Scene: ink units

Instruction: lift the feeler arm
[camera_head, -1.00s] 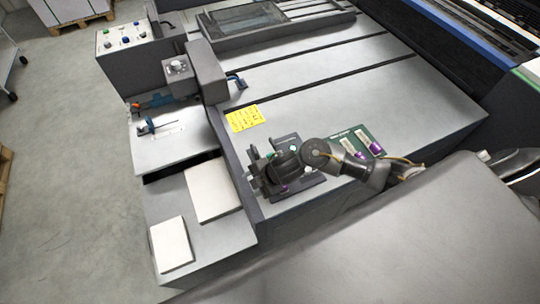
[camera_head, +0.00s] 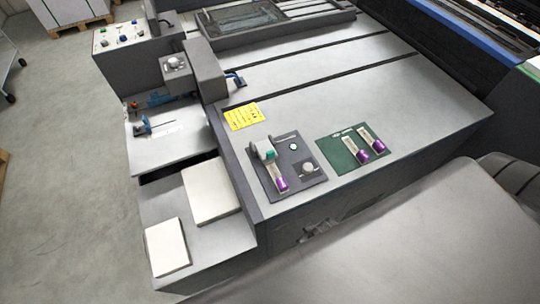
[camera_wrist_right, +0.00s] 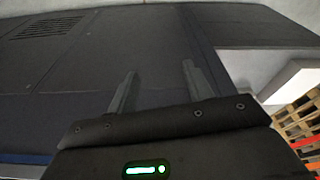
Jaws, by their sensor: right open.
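A dark unit panel (camera_head: 311,174) lies on the near end of the grey machine table. A short grey arm-like part (camera_head: 264,149), possibly the feeler arm, stands at its left side. A clear cartridge with a purple end (camera_head: 280,183) lies in front of this part and seems to touch or sit below it; I cannot tell which. My right gripper (camera_wrist_right: 160,80) is open and empty in the right wrist view, facing a dark machine panel (camera_wrist_right: 130,40). The unit is not seen in that view. Neither gripper shows in the head view.
A green holder (camera_head: 338,155) with two purple-ended cartridges (camera_head: 372,143) lies right of the unit. A yellow label (camera_head: 242,116) lies behind it. White stacks (camera_head: 210,190) stand on a lower shelf at left. The table beyond the holder is clear.

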